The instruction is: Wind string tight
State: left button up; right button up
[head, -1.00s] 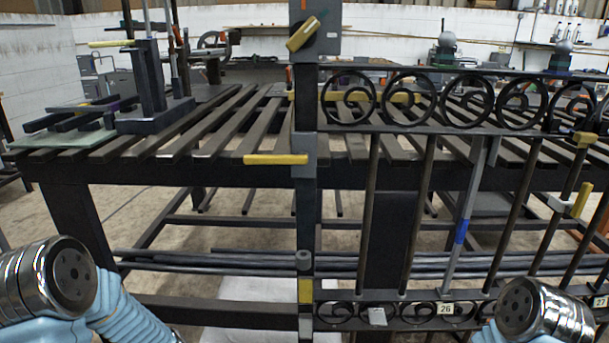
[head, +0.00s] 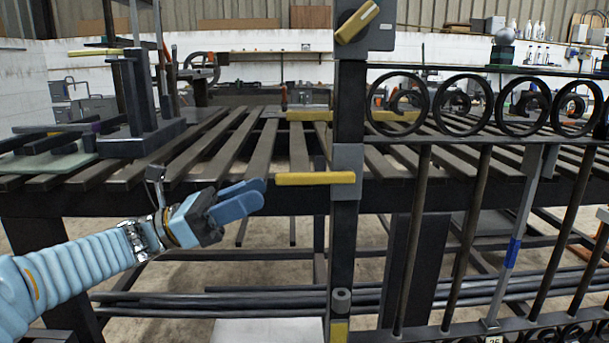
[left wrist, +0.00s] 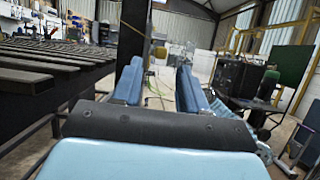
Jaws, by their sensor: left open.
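No string can be made out in either view. The dark scroll gate has a post (head: 347,120) with a yellow horizontal lever (head: 315,179) on a grey plate (head: 347,160). A grey box at the post's top carries a tilted yellow knob (head: 357,21). My left gripper (head: 259,195), blue-fingered, is open just left of the lever's free end and slightly lower, with nothing seen between its fingers. In the left wrist view the open fingers (left wrist: 158,70) point toward a dark upright. My right gripper is out of view.
A dark slatted bench (head: 230,140) stands behind the gate, with a metal stand (head: 140,110) on its left. Scroll rings (head: 463,108) and upright bars fill the gate to the right. Long dark bars (head: 240,303) lie low under the bench.

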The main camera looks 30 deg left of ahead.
aim_at(308, 173)
pick_arm(q)
jog(key=x, duration=0.9)
jog(key=shift+f, duration=0.1)
jog(key=shift+c, duration=0.4)
grip_shut()
